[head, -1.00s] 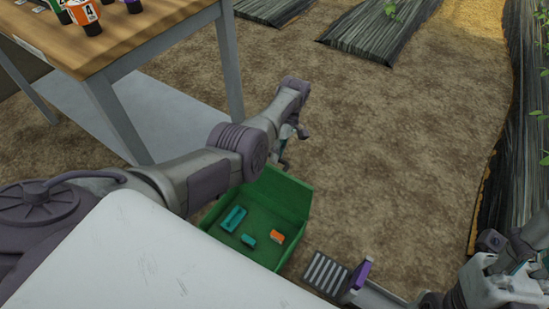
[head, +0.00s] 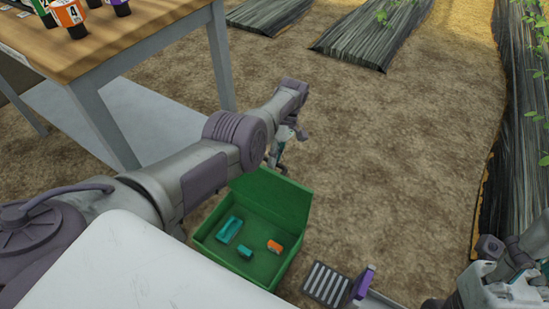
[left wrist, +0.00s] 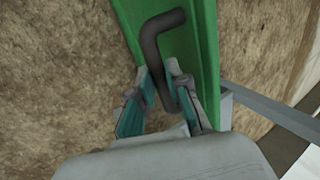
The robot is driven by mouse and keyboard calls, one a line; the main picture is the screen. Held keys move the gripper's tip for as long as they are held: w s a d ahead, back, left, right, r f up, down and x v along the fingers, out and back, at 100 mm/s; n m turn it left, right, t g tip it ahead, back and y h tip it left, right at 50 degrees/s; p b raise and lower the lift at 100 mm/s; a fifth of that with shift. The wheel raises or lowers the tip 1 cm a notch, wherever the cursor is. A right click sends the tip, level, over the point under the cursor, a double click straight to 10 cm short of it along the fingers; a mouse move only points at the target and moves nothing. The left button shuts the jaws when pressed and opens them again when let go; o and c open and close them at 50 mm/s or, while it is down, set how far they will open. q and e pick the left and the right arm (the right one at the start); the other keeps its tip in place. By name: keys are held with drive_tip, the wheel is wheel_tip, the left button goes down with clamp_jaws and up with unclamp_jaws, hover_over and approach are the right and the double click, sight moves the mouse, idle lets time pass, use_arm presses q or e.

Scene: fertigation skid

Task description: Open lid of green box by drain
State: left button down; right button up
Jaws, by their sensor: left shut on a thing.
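The green box (head: 245,268) stands on the ground beside the drain grate (head: 326,284) in the head view. Its lid (head: 272,197) is raised at the far side, so the inside is open to view. My left gripper (head: 276,163) is at the lid's upper edge. In the left wrist view, my left gripper (left wrist: 160,76) is shut on the dark bent handle (left wrist: 165,45) of the green lid (left wrist: 203,40). My right gripper (head: 500,285) is partly in view at the lower right; its jaws are unclear.
Inside the box lie two teal pieces (head: 229,229) and an orange piece (head: 275,247). A purple part (head: 363,282) stands beside the grate. A wooden table (head: 130,40) with labelled bottles is at the upper left. Bare soil lies beyond the box.

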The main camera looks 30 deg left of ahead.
use_arm(q)
drive_tip(key=shift+s+d+f, duration=0.1)
drive_tip(key=shift+s+f, duration=0.2)
drive_tip(key=shift+f, duration=0.1)
drive_tip(key=c, duration=1.1)
unclamp_jaws()
drive_tip(key=shift+w+f, duration=0.1)
drive_tip(key=shift+c, duration=0.2)
drive_tip(key=shift+w+r, duration=0.1)
drive_tip(key=shift+r, duration=0.15)
